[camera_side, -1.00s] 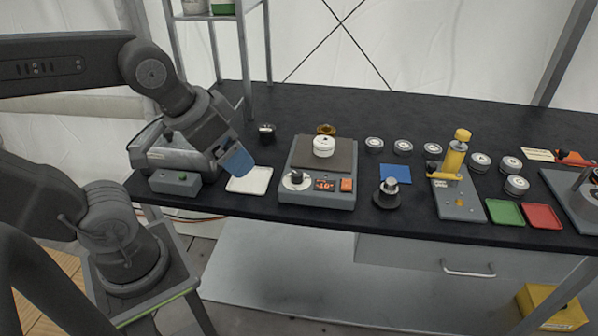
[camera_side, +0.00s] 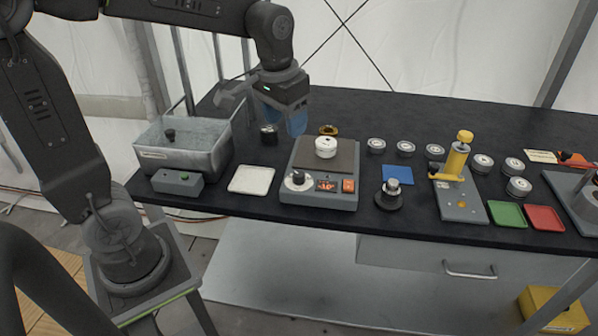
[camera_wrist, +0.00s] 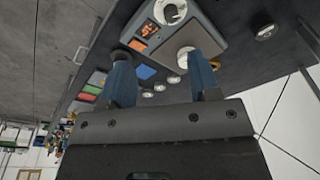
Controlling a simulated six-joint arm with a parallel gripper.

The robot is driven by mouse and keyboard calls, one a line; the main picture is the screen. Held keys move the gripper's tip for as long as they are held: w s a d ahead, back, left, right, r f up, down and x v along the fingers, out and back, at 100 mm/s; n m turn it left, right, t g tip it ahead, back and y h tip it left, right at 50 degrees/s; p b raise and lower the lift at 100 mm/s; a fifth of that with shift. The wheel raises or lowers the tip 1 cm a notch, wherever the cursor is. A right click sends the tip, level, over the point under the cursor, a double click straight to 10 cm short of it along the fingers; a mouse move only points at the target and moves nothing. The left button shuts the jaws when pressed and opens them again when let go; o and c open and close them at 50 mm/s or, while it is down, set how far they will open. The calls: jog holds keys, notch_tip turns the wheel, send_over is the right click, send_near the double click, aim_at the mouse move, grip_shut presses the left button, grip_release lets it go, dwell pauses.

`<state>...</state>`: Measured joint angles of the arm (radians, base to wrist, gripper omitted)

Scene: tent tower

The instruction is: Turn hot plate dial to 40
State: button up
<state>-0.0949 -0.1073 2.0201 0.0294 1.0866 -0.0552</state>
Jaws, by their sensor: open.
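The hot plate (camera_side: 317,196) is a grey box on the black bench with a dark square top. Its dial (camera_side: 298,178) is a dark knob on a white disc at the front left. A red display (camera_side: 326,186) beside it seems to read about -10, too small to be sure. A white round container (camera_side: 326,147) sits on the top. My gripper (camera_side: 284,122) has blue fingers and is open and empty, above and behind the hot plate's left side. In the wrist view, the dial (camera_wrist: 172,12) shows at the top, beyond the spread fingers (camera_wrist: 160,80).
A white tray (camera_side: 251,180) lies left of the hot plate, with a metal basin (camera_side: 185,145) farther left. A dark knobbed piece (camera_side: 390,194) and a yellow-handled press (camera_side: 457,175) stand to the right. An orange button (camera_side: 348,185) is beside the display.

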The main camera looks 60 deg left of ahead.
jog(key=g, duration=0.2)
send_near(299, 174)
jog(key=shift+n, duration=0.3)
notch_tip(299, 174, down, 9)
jog(key=shift+s+a+f, duration=0.15)
jog(key=shift+f, duration=0.05)
jog(key=c, duration=0.9)
